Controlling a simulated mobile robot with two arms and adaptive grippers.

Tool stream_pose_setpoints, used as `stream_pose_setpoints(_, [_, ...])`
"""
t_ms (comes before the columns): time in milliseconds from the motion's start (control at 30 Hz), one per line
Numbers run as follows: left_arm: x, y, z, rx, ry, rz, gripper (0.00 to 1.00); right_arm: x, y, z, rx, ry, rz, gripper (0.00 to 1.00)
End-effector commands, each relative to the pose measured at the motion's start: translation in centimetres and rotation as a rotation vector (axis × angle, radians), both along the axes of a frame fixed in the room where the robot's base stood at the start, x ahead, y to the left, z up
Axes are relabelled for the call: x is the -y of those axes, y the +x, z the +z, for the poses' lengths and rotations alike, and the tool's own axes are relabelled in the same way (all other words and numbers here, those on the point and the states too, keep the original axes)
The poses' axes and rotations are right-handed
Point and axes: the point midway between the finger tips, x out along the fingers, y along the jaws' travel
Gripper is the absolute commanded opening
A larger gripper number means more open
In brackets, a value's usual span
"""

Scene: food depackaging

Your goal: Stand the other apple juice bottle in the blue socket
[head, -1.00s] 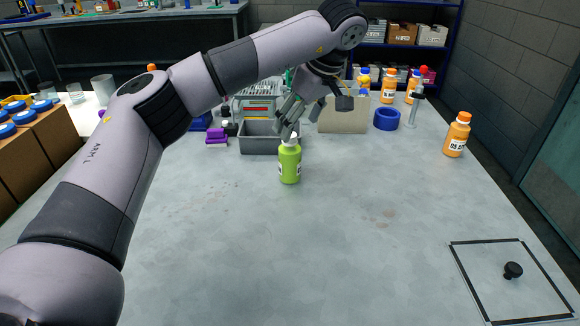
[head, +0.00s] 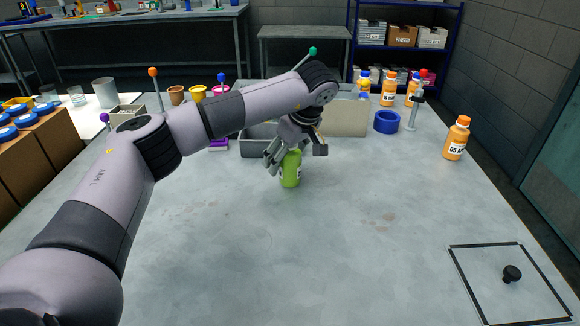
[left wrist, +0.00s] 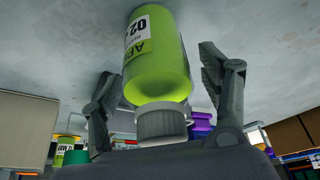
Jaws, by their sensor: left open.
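The green apple juice bottle (head: 291,172) stands upright on the table near the middle. It fills the top middle of the left wrist view (left wrist: 157,60), upside down there, with its white cap (left wrist: 161,122) towards my palm. My left gripper (head: 284,154) is open and low over the bottle, with one finger on each side of it. Gaps show between bottle and fingers in the left wrist view. In the head view the gripper hides the cap. The blue socket (head: 387,121), a thick ring, lies on the table to the back right. My right gripper is out of view.
A grey tray (head: 257,148) and a beige bin (head: 344,118) stand just behind my gripper. A grey stand (head: 414,112) is close right of the socket. An orange bottle (head: 456,138) stands further right.

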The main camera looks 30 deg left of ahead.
Motion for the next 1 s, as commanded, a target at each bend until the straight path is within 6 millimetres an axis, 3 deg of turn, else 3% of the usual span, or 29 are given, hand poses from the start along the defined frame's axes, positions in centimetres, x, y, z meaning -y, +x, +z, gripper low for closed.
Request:
stream_pose_setpoints(167, [0.0,0.0,0.01,0.0,0.0,0.0,0.65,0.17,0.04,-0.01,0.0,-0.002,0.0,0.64])
stream_pose_setpoints(1000, [0.05,-0.01,0.0,0.0,-0.001,0.0,0.09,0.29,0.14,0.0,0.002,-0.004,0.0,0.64])
